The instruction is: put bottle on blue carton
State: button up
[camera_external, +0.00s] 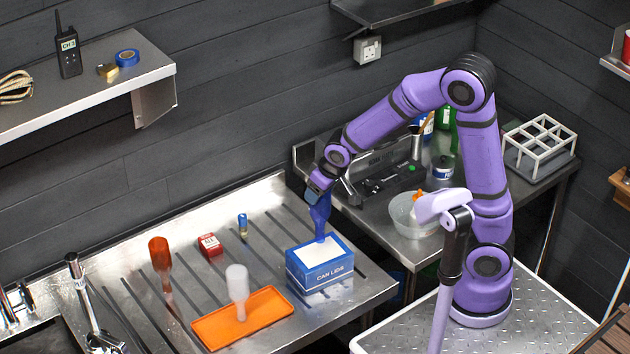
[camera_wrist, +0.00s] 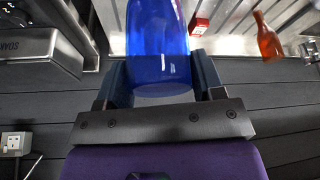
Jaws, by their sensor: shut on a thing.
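A blue bottle (camera_external: 320,217) hangs neck down from my gripper (camera_external: 319,194). Its narrow neck end is at the white top of the blue carton (camera_external: 305,277) marked "CAN LIDS"; I cannot tell whether it touches or is just above. The carton stands on the ribbed steel drainboard. In the wrist view the bottle (camera_wrist: 157,40) fills the space between my gripper's two fingers (camera_wrist: 160,78), which are shut on its wide end. The carton is not visible in the wrist view.
Left of the carton, an orange tray (camera_external: 207,331) holds a white bottle (camera_external: 238,283). An amber bottle (camera_external: 160,254), a red box (camera_external: 210,245) and a small blue cylinder (camera_external: 242,224) stand farther back on the drainboard. A clear bowl (camera_external: 407,222) is to the right.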

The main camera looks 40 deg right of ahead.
jog(key=shift+f, duration=2.25)
jog(key=o, duration=1.3)
jog(key=v, duration=1.2)
jog(key=shift+d, duration=0.15)
